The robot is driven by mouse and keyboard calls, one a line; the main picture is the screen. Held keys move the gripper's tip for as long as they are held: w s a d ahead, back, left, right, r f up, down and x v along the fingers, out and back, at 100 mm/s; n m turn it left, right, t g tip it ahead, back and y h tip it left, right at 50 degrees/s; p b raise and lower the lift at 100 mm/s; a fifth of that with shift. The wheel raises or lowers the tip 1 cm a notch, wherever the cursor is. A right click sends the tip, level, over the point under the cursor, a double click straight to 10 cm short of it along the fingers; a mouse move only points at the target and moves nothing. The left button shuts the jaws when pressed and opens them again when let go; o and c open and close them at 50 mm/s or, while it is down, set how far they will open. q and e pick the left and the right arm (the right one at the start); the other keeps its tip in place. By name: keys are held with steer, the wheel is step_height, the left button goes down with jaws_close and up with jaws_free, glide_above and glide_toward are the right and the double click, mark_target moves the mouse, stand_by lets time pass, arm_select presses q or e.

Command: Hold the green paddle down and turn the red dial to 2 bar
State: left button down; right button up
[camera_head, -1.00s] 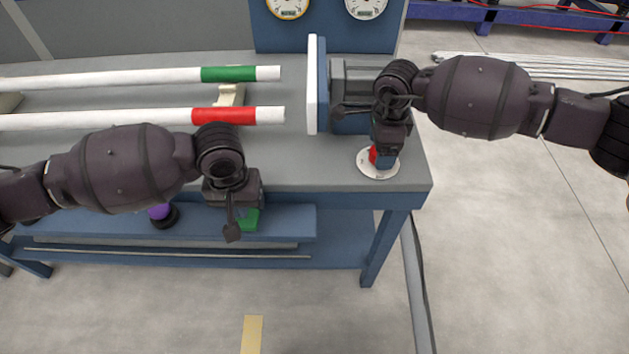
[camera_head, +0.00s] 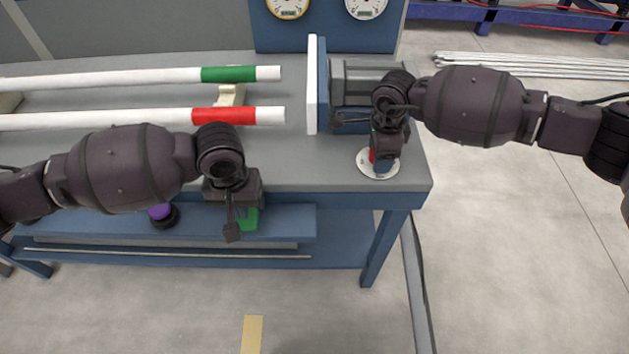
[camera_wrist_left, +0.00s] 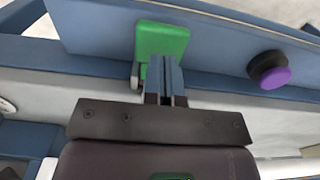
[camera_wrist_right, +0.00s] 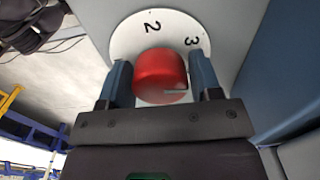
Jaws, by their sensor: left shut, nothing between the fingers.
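The green paddle (camera_wrist_left: 163,50) is on the blue bench's front side. In the head view it is partly hidden behind my left gripper (camera_head: 233,230). My left gripper is shut and empty, with its fingertips (camera_wrist_left: 166,66) over the paddle's lower part in the left wrist view; I cannot tell how firmly they touch. The red dial (camera_wrist_right: 160,75) sits on a white numbered disc (camera_wrist_right: 124,42), where 2 and 3 are readable. My right gripper (camera_wrist_right: 162,78) has one finger on each side of the dial, very close; whether they grip it is unclear. In the head view it covers much of the dial (camera_head: 372,157).
A purple knob (camera_wrist_left: 275,77) is on the bench front, beside the paddle. White pipes with a green band (camera_head: 228,74) and a red band (camera_head: 223,116) lie across the bench. A white plate (camera_head: 312,85) stands near my right gripper. Two gauges (camera_head: 366,6) are at the back.

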steer(key=c, duration=0.4)
steer(key=shift+c, duration=0.2)
arm_select(q)
steer(key=shift+f, duration=0.15)
steer(key=shift+f, duration=1.95)
